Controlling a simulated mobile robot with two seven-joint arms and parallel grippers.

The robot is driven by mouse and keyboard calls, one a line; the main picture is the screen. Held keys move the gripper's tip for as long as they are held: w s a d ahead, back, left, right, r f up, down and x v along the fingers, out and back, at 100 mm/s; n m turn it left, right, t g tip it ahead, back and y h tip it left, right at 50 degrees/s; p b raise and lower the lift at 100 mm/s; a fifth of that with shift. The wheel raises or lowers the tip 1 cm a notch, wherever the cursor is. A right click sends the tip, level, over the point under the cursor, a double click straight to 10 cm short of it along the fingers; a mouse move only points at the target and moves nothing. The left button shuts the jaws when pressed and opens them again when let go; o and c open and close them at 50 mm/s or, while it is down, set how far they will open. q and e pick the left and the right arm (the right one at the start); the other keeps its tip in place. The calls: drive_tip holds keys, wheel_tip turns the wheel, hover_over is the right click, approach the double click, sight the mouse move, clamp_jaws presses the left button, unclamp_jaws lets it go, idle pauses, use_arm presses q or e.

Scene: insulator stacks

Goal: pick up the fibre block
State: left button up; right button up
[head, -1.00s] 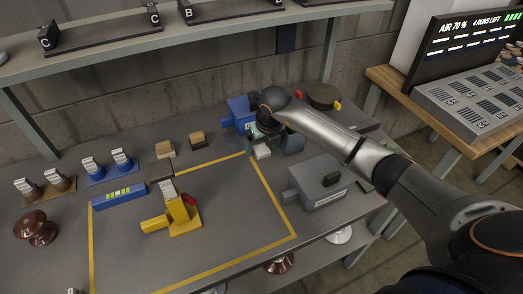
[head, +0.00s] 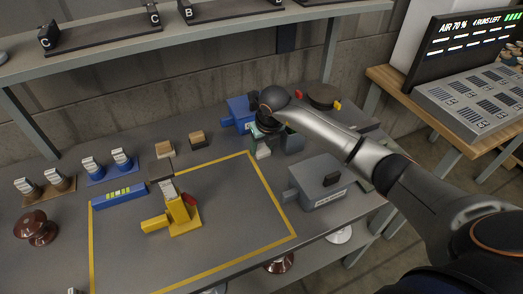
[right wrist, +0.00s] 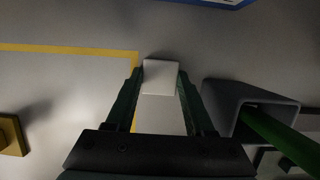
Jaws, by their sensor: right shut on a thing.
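A small white block (right wrist: 160,77), which I take to be the fibre block, sits between the two fingers of my right gripper (right wrist: 160,88) in the right wrist view. The fingers are shut on its sides. In the head view the white block (head: 264,153) shows just below my right gripper (head: 264,140), at the back right corner of the yellow outline. The gripper points down, and its fingertips are mostly hidden there. I cannot tell whether the block touches the bench. My left gripper is not in view.
A blue device (head: 238,112) stands close behind the gripper and a grey box (head: 318,182) to its front right. A yellow clamp (head: 180,216) stands inside the yellow outline, where much of the bench is free.

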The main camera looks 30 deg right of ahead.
drive_tip(key=shift+r, duration=0.1)
drive_tip(key=shift+r, duration=0.55)
drive_tip(key=s+d+r, duration=0.1)
drive_tip(key=s+r, duration=0.2)
drive_tip(key=s, duration=0.1)
drive_tip(key=s+r+b, duration=0.1)
drive_tip(key=s+r, duration=0.3)
drive_tip(key=s+d+r, duration=0.1)
drive_tip(key=s+r, duration=0.3)
drive_tip(key=shift+s+d+r, duration=0.1)
drive_tip(key=shift+s+d, duration=0.2)
drive_tip(key=shift+s, duration=0.05)
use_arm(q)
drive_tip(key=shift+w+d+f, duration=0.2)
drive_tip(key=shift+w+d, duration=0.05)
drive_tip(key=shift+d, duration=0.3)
use_arm(e)
drive_tip(key=shift+s+r, duration=0.35)
drive_tip(key=shift+s, duration=0.2)
